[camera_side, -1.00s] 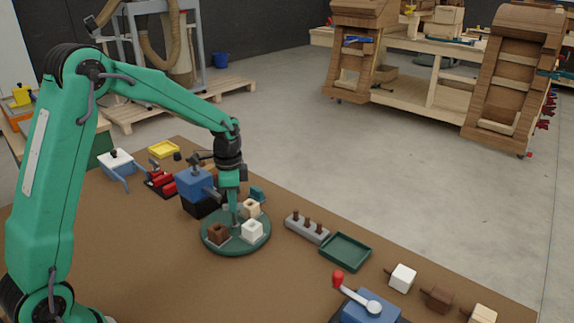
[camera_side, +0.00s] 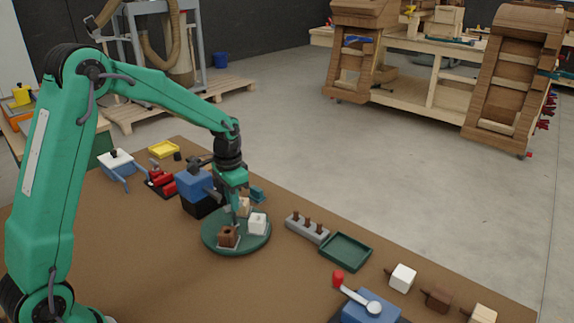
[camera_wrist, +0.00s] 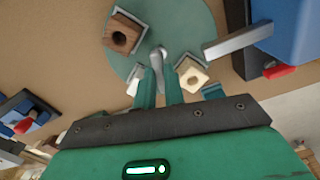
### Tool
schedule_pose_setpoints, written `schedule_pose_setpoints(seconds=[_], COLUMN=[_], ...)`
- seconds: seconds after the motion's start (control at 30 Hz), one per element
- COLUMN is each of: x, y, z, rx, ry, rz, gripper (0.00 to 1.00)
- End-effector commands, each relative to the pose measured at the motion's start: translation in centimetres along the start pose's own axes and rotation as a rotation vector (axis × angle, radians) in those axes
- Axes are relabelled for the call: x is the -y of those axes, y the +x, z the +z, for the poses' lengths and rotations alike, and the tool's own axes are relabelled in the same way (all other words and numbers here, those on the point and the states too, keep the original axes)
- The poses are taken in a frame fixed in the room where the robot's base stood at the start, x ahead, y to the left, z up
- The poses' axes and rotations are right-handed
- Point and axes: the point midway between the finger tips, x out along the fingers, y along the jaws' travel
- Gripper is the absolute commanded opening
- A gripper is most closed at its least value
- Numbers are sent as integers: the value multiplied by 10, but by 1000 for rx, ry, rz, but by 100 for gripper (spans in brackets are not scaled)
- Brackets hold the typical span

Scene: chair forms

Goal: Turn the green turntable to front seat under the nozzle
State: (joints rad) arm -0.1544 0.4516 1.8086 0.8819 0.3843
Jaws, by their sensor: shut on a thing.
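The green turntable (camera_side: 212,241) lies flat on the table and carries several blocks with holes on grey seats. The brown block (camera_side: 228,234) is at its front, the white block (camera_side: 257,222) at its right, and the pale wood block (camera_side: 244,206) at its back, partly hidden. My gripper (camera_side: 238,206) points down over the centre. In the wrist view its fingers (camera_wrist: 159,80) are shut on the grey centre knob (camera_wrist: 158,55). The blue machine (camera_side: 194,184) stands behind the turntable. Its grey nozzle (camera_wrist: 238,42) ends close to the pale wood block (camera_wrist: 192,74).
A grey rack with brown pegs (camera_side: 307,228) and an empty green tray (camera_side: 345,251) lie to the right. A blue lever device (camera_side: 371,307) is at the front right. Loose chair forms (camera_side: 438,299) line the right edge. The front left table is clear.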

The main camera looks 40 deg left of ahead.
Motion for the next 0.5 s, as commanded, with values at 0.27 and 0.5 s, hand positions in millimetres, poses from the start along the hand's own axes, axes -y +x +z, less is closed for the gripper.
schedule_pose_setpoints(seconds=[0.27,0.5], x=[0,0], y=[-1,-1], z=[0,0], rx=[-1,-1], ry=[-137,-257], rz=[0,0], gripper=[0,0])
